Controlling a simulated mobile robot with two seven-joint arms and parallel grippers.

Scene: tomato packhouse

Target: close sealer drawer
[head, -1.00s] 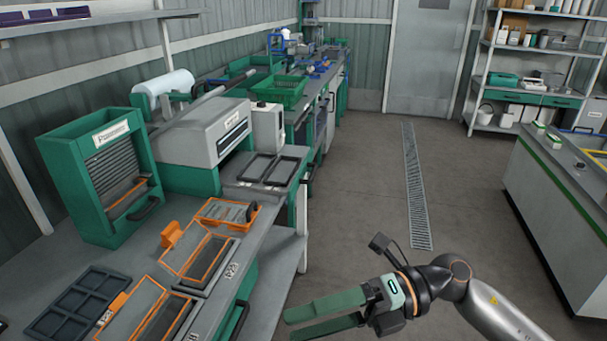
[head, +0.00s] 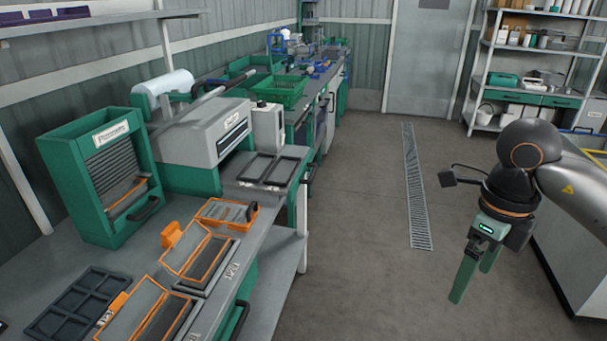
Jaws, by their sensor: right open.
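The sealer (head: 205,135) is a grey and green machine on the left workbench, with a white film roll (head: 165,88) on top. Its drawer (head: 266,185) sticks out of the front toward the aisle and holds two dark rectangular frames. My right gripper (head: 472,283) has green fingers that point down. It is open and empty over the aisle floor, well to the right of the drawer and apart from it. My left gripper is not in the view.
The workbench (head: 213,325) also bears a green slotted cabinet (head: 100,175), orange-rimmed trays (head: 200,255) and a dark compartment tray (head: 80,305). A green crate (head: 278,90) stands behind the sealer. A counter is at the right. The aisle floor between is clear.

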